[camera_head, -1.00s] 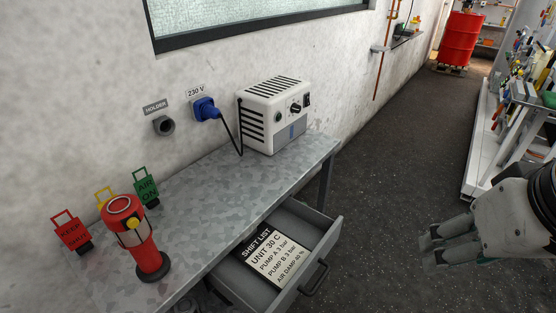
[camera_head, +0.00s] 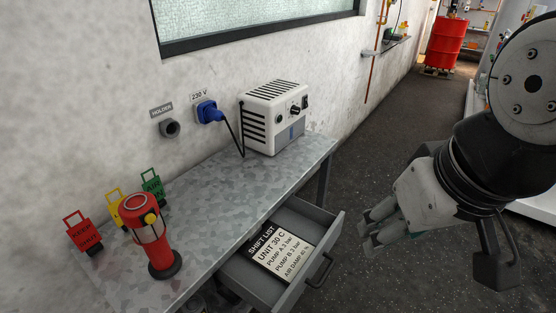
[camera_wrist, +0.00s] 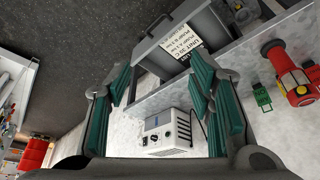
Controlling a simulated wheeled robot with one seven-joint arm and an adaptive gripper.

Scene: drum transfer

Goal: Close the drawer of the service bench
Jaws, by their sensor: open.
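The service bench (camera_head: 215,205) stands against the wall with a galvanised top. Its grey drawer (camera_head: 335,232) is pulled out at the front and holds a shift list card (camera_head: 278,252). A dark bar handle (camera_head: 320,270) is on the drawer's front. My gripper (camera_head: 370,228) is open and empty, to the right of the drawer and apart from it. In the wrist view the open drawer (camera_wrist: 157,62) shows upside down beyond the green-padded fingers (camera_wrist: 165,105).
On the bench are a white power unit (camera_head: 272,118), a red lamp (camera_head: 148,235) and several coloured tags, one red (camera_head: 82,233). A blue plug (camera_head: 208,112) sits in the wall socket. The dark floor aisle is clear back to a red drum (camera_head: 446,45).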

